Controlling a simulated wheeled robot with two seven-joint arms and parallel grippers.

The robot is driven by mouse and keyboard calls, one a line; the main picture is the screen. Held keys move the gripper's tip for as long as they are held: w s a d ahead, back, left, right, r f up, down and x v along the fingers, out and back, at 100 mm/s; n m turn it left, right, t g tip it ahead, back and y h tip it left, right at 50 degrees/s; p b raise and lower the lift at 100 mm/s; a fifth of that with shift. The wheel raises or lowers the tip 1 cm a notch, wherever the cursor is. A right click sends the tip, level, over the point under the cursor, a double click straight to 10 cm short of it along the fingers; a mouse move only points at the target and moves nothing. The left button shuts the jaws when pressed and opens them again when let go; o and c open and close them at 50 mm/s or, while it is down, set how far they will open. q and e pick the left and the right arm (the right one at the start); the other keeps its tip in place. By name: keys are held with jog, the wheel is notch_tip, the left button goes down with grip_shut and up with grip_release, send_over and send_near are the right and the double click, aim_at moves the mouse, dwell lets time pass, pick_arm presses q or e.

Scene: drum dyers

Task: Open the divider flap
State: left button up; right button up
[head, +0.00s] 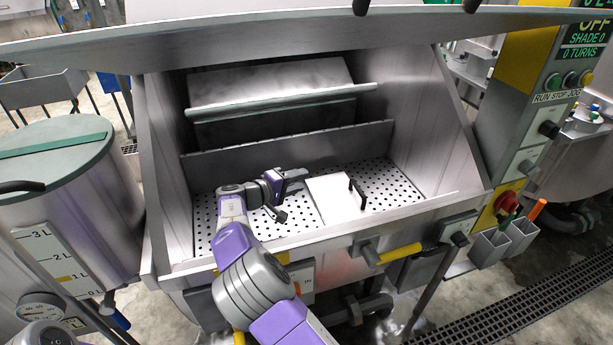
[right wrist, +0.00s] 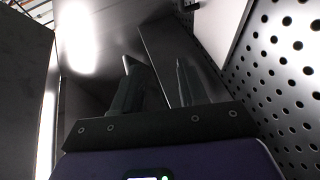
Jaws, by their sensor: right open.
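A pale plate (head: 333,200) with an upright black handle (head: 357,194) sits between two perforated floor sections inside the metal tub; I take it as the divider flap. Its tilt is hard to judge. My right gripper (head: 293,192) is inside the tub, just left of the plate, open and empty, apart from the handle. In the right wrist view, the two fingers (right wrist: 157,85) are spread with nothing between them. My left gripper is not in view.
The perforated floor (head: 390,183) lies on both sides of the plate. The tub's front rim (head: 400,214) and raised lid edge (head: 300,42) bound the opening. A horizontal bar (head: 285,100) crosses the back. A control column (head: 520,110) stands right, a lidded drum (head: 60,200) left.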

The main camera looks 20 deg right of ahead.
jog(key=shift+v, duration=1.4)
